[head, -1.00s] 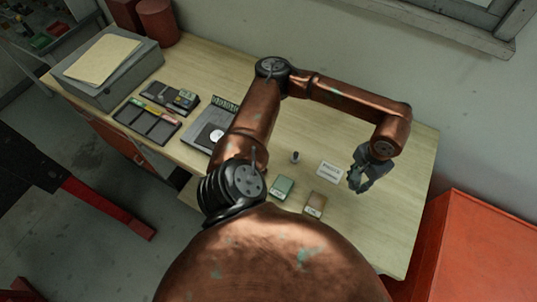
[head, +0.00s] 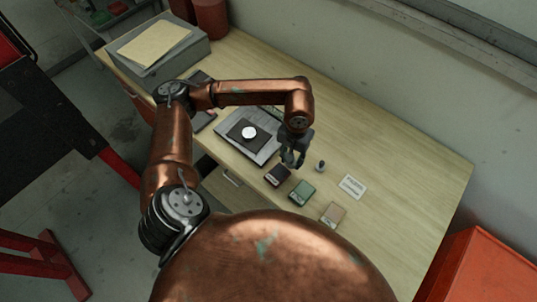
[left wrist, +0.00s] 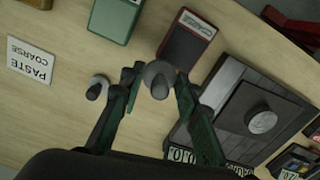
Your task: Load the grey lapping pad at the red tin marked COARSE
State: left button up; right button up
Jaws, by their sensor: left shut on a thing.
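My left gripper (head: 292,160) is over the table beside the dark red tin (head: 278,175). In the left wrist view its fingers (left wrist: 155,90) are shut on a round grey pad (left wrist: 158,76) with a rounded grip. The red tin (left wrist: 187,42) is just beyond the held pad; its white label is too small to read surely. Whether pad and tin touch, I cannot tell. A second knobbed pad (left wrist: 97,88) stands on the table, also in the head view (head: 320,166). A white card (left wrist: 30,62) reads PASTE COARSE. My right gripper is not in view.
A green tin (head: 302,192) and a tan tin (head: 333,214) stand in line with the red one. A dark plate with a round disc (head: 249,132) lies left of the gripper. A grey box (head: 160,55) is at the far left. The table's right part is clear.

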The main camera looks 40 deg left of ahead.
pick_arm(q)
jog(key=s+n+p, duration=0.1)
jog(key=p, duration=0.1)
jog(key=s+a+r+n+p, duration=0.1)
jog(key=n+p, duration=0.1)
jog(key=p, duration=0.1)
jog(key=s+a+r+n+p, duration=0.1)
jog(key=n+p, duration=0.1)
jog(key=p, duration=0.1)
jog(key=shift+s+a+r, duration=0.1)
jog(key=shift+a+r, duration=0.05)
jog(key=b, duration=0.1)
send_over(280, 172)
notch_tip(280, 172, down, 4)
jog(key=shift+s+f, duration=0.1)
jog(key=shift+f, duration=0.55)
jog(key=shift+a+f+b, duration=0.1)
jog(key=shift+f+b, duration=0.2)
jog(key=shift+b, duration=0.1)
jog(key=shift+f, duration=0.2)
dwell(0.5)
